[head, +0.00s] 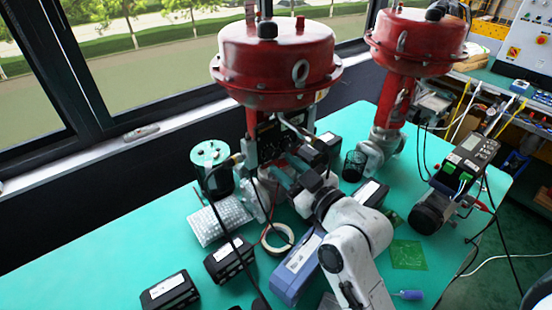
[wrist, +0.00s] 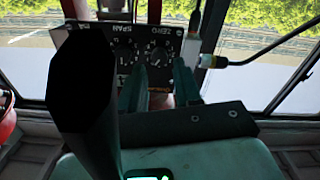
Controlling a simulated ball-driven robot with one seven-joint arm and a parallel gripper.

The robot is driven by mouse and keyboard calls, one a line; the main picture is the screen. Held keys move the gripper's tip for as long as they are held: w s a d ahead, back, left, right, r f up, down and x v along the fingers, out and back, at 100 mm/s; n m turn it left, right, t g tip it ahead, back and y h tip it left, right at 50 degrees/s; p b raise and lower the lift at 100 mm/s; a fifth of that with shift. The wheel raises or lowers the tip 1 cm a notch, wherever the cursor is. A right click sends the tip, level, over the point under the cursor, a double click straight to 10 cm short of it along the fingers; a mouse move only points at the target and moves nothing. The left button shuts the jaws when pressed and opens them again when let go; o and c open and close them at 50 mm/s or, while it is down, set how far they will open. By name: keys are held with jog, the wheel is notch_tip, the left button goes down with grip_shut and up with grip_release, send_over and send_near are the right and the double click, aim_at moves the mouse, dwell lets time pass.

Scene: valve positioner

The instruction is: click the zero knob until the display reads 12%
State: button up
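The zero knob (wrist: 156,56) is a dark dial on a black panel (wrist: 108,40) in the wrist view, under upside-down ZERO lettering. The span knob (wrist: 123,53) is to its left. My gripper (wrist: 160,70) has two teal fingers apart, with the zero knob showing beyond and between their tips. I cannot tell whether they touch it. A lit green-and-white patch (wrist: 150,176) at the bottom edge may be the display; its reading is cut off. In the head view my gripper (head: 288,180) is at the positioner below the red actuator (head: 277,60), hiding most of it.
A cable (wrist: 262,52) with a connector runs right of the panel. A black block hides the wrist view's left-centre. The teal table (head: 110,262) holds bubble wrap (head: 220,220), a tape roll (head: 277,238), a blue case (head: 298,268) and black boxes. A second red actuator (head: 415,42) stands right.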

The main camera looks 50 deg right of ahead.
aim_at(272, 156)
jog(key=shift+p+x, duration=0.35)
jog(key=shift+x, duration=1.4)
jog(key=shift+c, duration=0.3)
grip_shut()
